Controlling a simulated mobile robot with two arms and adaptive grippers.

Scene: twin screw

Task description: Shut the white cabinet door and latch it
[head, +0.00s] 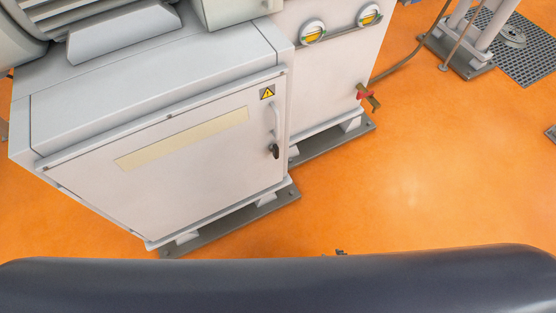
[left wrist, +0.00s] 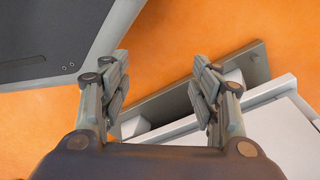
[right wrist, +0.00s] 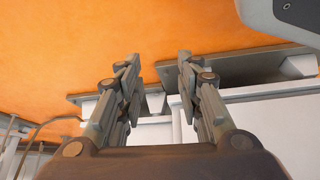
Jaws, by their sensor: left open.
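The white cabinet (head: 140,75) stands at the left of the head view. Its door (head: 205,165) faces me, with a beige strip, a yellow warning sticker, and a pale vertical handle (head: 276,122) near its right edge. A black latch knob (head: 275,152) sits at the handle's lower end. The door lies close to its frame; I cannot tell whether it is fully flush. My left gripper (left wrist: 160,75) is open and empty, with a pale cabinet part (left wrist: 275,125) beyond its right finger. My right gripper (right wrist: 157,75) is open and empty, above the floor and pale machine parts.
A second pale housing (head: 335,70) with two round yellow gauges stands right of the cabinet. A red-handled valve (head: 366,95) juts from it. Grey feet (head: 240,215) stick out below the cabinet. A grate (head: 525,50) lies far right.

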